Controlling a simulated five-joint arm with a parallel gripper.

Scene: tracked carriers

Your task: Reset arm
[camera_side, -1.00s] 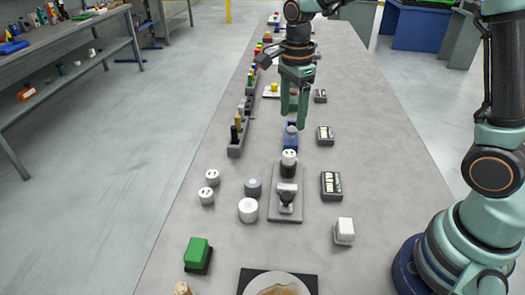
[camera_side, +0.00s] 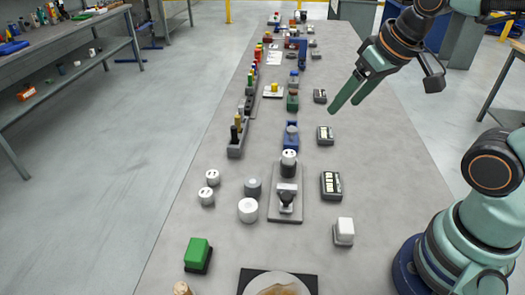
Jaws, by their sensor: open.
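My gripper (camera_side: 345,100) is at the upper right, raised above the right side of the long grey table (camera_side: 395,185). Its two green fingers are apart and point down to the left, with nothing between them. Below and left of it, a row of small carriers and fixtures runs down the middle of the table. A blue carrier (camera_side: 291,142) and a green block (camera_side: 292,101) stand in that row, clear of the fingers. A grey plate (camera_side: 285,213) nearer the camera bears a black and white cylinder (camera_side: 289,160).
A grey rack (camera_side: 235,150) with several pegs lies along the left. White cylinders (camera_side: 248,210), a grey cylinder (camera_side: 253,187) and a green block on a dark base (camera_side: 197,252) stand in front. Dark boxes (camera_side: 331,185) line the right side. A workbench (camera_side: 60,55) is far left.

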